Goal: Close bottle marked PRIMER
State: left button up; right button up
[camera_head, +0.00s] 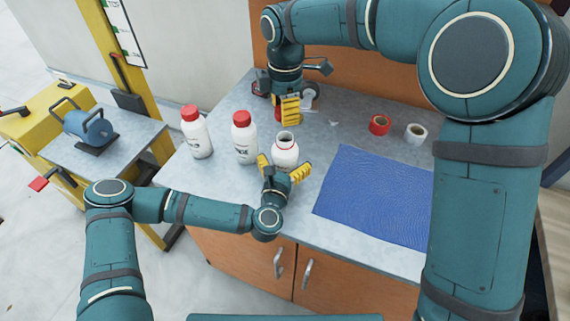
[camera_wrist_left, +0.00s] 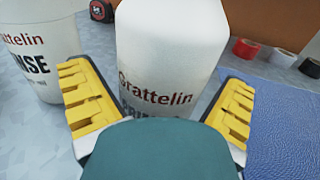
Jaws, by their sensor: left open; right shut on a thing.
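An open white bottle (camera_head: 285,154) with no cap on its neck stands upright on the grey worktop. In the left wrist view, the bottle (camera_wrist_left: 165,60) shows "Grattelin" and the top of a second word that seems to begin "PRI"; the rest is hidden. My left gripper (camera_head: 282,168) is open, with its yellow fingers on either side of this bottle. My right gripper (camera_head: 288,108) is shut behind the bottle, towards the back of the worktop. A small red piece (camera_head: 278,112), apparently the cap, shows at its fingers, mostly hidden.
Two white bottles with red caps stand to the left, one near (camera_head: 244,140) and one farther (camera_head: 197,134). A blue mat (camera_head: 375,195) lies to the right. Red tape (camera_head: 379,125) and white tape (camera_head: 415,134) lie behind it. A tape measure (camera_wrist_left: 102,10) sits at the back.

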aim_at(285, 135)
pick_arm(q)
jog(key=c, duration=1.3)
pick_arm(e)
jog(key=shift+s+f, duration=0.1)
jog(key=shift+f, duration=2.4)
jog(key=shift+f, duration=0.1)
jog(key=shift+f, duration=0.8)
jog(key=shift+f, duration=0.55)
